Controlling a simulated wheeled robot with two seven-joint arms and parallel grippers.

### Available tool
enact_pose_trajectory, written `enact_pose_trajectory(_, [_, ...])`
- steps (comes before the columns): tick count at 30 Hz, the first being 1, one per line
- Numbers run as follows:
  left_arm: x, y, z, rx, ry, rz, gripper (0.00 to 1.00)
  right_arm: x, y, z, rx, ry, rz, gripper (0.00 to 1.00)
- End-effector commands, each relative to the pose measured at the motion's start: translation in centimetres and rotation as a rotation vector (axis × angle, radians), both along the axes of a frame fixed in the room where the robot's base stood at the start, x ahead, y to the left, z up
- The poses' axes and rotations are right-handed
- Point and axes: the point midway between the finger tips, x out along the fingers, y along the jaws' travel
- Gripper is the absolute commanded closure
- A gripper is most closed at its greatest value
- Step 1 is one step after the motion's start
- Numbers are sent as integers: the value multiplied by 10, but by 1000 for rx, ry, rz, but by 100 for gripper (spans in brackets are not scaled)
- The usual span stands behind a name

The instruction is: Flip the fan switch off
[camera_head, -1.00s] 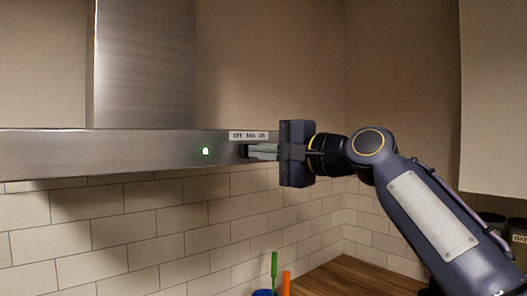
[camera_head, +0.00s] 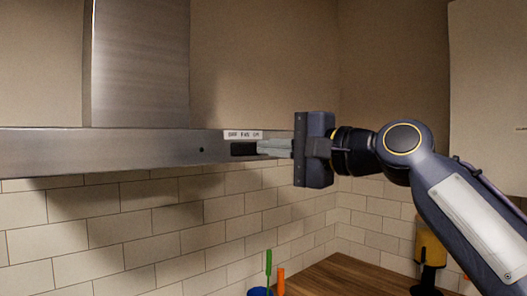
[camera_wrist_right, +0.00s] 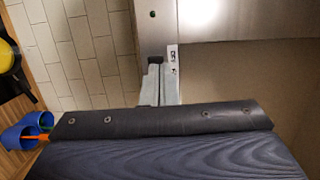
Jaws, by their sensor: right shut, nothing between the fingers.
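The range hood (camera_head: 100,152) has a black fan switch (camera_head: 243,149) on its front strip, under a small white label (camera_head: 243,134). The indicator (camera_head: 201,150) left of the switch is dark in the head view; the wrist view shows a small green tint at the indicator (camera_wrist_right: 152,14). My right gripper (camera_head: 262,148) is shut and empty, its fingertips at the right end of the switch. In the right wrist view the fingertips (camera_wrist_right: 155,68) cover part of the switch (camera_wrist_right: 156,59); I cannot tell whether they touch it. My left gripper is not in view.
A white tiled wall (camera_head: 130,220) lies below the hood. A wooden counter (camera_head: 345,278) holds a blue cup (camera_head: 260,292) with green and orange utensils. A pale cabinet (camera_head: 487,100) hangs at the right.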

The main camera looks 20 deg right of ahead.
Motion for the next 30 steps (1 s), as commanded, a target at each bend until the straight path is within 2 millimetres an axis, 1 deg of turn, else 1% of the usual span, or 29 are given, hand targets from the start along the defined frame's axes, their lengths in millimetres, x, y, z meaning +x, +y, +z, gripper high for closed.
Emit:
enact_pose_trajectory(1, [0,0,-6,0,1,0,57,-9,-1,-5,-1,3,0,100])
enact_pose_trajectory(7, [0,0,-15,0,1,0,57,-46,-3,-5,0,2,-1,100])
enact_pose_trajectory(12, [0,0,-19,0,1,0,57,-69,-5,-4,-1,4,0,100])
enact_pose_trajectory(15, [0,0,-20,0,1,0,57,-75,-5,-4,-2,6,0,100])
enact_pose_trajectory(18, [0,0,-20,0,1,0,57,-77,-5,-4,-1,7,0,100])
enact_pose_trajectory(30, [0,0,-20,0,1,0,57,-77,-5,-3,-1,6,1,100])
